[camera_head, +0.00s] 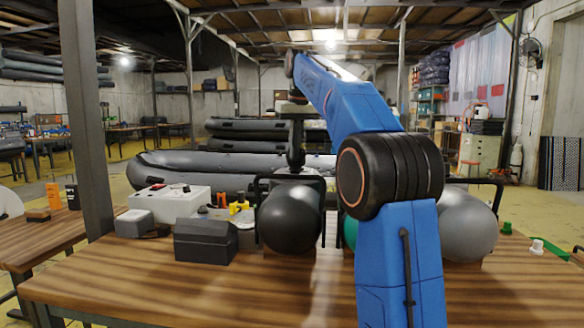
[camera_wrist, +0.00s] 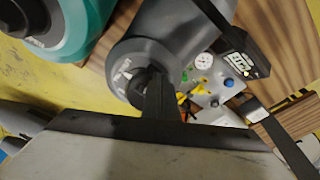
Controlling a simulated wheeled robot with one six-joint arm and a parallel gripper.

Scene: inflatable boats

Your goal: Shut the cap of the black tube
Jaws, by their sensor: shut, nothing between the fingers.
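The black tube (camera_head: 290,218) lies in a dark frame on the wooden table, its rounded near end toward me in the head view. In the wrist view its far end (camera_wrist: 175,35) shows a dark round valve (camera_wrist: 143,86). My gripper (camera_wrist: 160,82) is shut, its dark fingers over the right side of that valve; I cannot tell whether they touch it. The fingers partly hide the valve, so the cap's position is unclear. In the head view the gripper (camera_head: 296,158) points down just behind the black tube.
A teal tube (camera_wrist: 88,35) with a black valve lies beside it in the wrist view. A grey tube (camera_head: 468,226) stands right of my arm. A white control box (camera_head: 168,203) and dark case (camera_head: 205,241) stand left. The table's front left is clear.

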